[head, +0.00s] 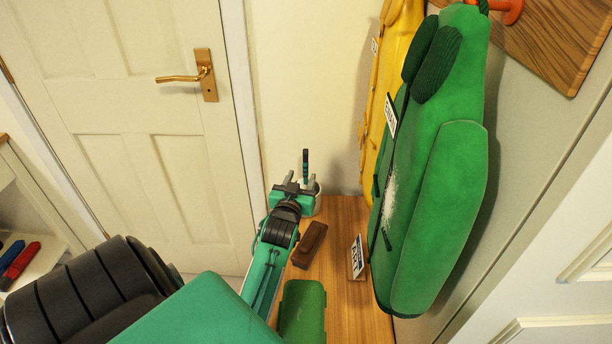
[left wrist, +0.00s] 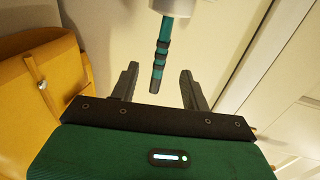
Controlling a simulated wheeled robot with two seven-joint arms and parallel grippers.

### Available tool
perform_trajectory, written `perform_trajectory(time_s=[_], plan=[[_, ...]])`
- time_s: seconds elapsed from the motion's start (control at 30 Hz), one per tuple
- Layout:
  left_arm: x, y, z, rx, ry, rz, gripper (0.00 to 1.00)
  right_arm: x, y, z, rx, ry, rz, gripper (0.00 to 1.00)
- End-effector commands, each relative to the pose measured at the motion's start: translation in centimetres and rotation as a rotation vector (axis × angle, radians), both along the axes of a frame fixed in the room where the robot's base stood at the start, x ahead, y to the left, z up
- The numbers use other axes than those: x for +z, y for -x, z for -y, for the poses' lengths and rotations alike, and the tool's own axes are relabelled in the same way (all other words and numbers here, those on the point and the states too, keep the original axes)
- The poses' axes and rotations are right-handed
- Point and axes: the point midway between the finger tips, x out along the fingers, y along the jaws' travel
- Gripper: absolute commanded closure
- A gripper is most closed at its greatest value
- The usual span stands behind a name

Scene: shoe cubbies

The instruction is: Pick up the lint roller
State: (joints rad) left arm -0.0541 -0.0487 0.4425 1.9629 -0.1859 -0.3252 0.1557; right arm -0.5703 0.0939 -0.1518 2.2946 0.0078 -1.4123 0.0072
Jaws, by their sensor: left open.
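The lint roller shows in the left wrist view with a teal and black banded handle (left wrist: 160,55) and a pale roll at the top edge, partly cut off. In the head view its handle (head: 306,163) stands up at the far end of the wooden bench top, by the wall. My left gripper (head: 301,178) is at the roller there. In the left wrist view the gripper (left wrist: 160,82) is open, and the handle's end lies between the two fingers in the picture, with a gap on each side. I cannot tell the depth between them. My right gripper is not in view.
A brown brush-like block (head: 309,245), a small sign (head: 357,257) and a green case (head: 303,312) are on the wooden top (head: 345,212). A green bag (head: 440,180) and a yellow one (head: 394,75) hang close on the right. A door (head: 140,118) is at left.

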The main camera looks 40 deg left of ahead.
Motion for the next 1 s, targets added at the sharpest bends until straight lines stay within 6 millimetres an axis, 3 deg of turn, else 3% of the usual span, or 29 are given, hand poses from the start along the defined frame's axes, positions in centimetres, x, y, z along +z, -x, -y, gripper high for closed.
perform_trajectory(time_s=[0.17,0.5,0.8,1.0], plan=[[0.0,-0.9,-0.5,0.0,0.0,0.0,0.53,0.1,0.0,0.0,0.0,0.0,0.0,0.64],[0.0,-4.9,-2.7,0.0,0.0,-0.001,0.53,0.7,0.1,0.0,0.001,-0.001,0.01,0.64],[0.0,-5.3,-3.0,0.0,0.0,-0.001,0.53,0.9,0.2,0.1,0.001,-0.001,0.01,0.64],[0.0,-5.3,-2.9,0.0,0.0,-0.001,0.91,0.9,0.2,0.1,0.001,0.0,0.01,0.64]])
